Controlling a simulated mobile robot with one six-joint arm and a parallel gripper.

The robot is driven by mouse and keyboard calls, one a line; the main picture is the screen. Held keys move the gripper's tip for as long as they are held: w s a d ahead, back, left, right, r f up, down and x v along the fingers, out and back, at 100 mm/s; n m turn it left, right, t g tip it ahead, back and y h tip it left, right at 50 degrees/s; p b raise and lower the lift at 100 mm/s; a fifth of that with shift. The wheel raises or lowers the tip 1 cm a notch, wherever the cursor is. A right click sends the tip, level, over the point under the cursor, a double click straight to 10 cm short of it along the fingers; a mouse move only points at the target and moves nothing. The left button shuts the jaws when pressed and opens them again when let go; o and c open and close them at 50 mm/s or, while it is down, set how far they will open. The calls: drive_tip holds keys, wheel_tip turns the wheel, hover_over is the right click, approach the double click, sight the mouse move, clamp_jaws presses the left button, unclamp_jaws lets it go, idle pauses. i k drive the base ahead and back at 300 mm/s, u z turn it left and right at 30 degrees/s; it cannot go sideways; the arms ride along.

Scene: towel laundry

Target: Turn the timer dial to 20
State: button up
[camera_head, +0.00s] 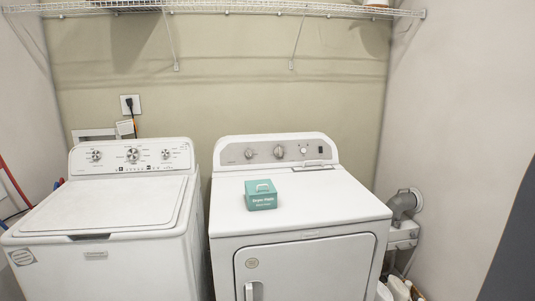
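Two white machines stand side by side. The left one, a top-loading washer (100,205), has three round dials on its back panel: a left dial (96,155), a larger middle dial (132,155) and a right dial (166,154). The right one, a front-door dryer (350,205), has a left knob (249,153), a middle knob (279,152) and a small white knob (303,150) on its grey panel. The markings are too small to read, so I cannot tell which is the timer dial or its setting. My gripper is not in view.
A teal box (261,195) sits on the dryer top in front of its panel. A wire shelf (230,7) spans the wall above. A grey vent duct (402,203) and bottles (397,288) are right of the dryer. A dark surface (515,245) fills the lower right edge.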

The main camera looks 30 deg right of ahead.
sight(279, 152)
drive_tip(key=z, duration=0.1)
drive_tip(key=i, duration=0.9)
drive_tip(key=u, duration=0.3)
